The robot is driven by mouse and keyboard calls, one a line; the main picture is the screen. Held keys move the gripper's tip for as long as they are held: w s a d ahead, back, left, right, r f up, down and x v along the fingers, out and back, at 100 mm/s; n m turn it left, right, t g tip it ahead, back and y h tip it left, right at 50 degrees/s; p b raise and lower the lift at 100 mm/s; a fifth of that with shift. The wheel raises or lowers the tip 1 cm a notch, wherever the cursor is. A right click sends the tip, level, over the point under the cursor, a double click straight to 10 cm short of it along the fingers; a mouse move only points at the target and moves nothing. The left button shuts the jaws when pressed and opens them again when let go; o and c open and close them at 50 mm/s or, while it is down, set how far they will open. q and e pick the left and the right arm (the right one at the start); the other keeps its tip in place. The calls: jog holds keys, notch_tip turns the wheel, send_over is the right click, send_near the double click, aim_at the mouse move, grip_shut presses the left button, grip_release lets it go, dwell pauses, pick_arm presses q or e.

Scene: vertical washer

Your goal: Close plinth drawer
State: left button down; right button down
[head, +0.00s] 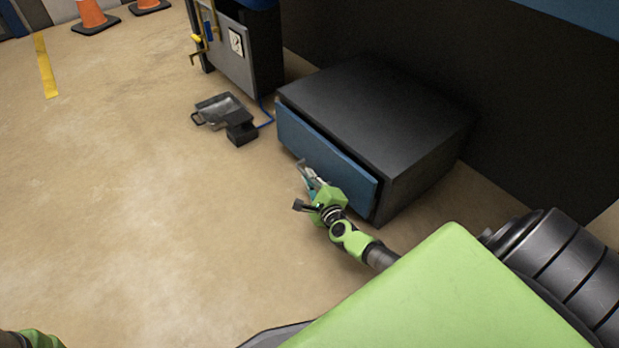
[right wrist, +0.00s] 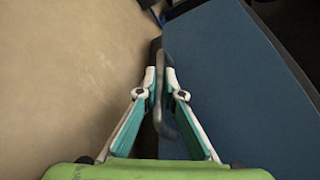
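The plinth (head: 375,95) is a low dark grey box on the floor. Its drawer has a blue front (head: 318,155), which stands slightly out from the box with a narrow dark gap along the top and right edges. My right gripper (head: 308,172) is at the drawer front. In the right wrist view, the grey bar handle (right wrist: 160,65) runs between the two fingertips of my right gripper (right wrist: 160,94), with a finger on each side and visible gaps. The blue front (right wrist: 225,80) fills the right of that view. My left gripper is out of view; only a green bit of that arm shows.
Orange cones (head: 93,15) are far back. The floor in front of the drawer is clear.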

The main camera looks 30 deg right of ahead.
jog(key=d, duration=0.2)
jog(key=shift+w+d+b, duration=0.1)
jog(key=shift+d+b, duration=0.2)
jog(key=shift+b, duration=0.05)
jog(key=c, duration=2.4)
grip_release()
jog(key=shift+d, duration=0.1)
jog(key=shift+c, duration=0.2)
jog(key=shift+s+a, duration=0.2)
jog(key=shift+s, duration=0.1)
jog(key=v, duration=1.1)
jog(key=shift+s+r, duration=0.15)
jog(key=shift+r, duration=0.05)
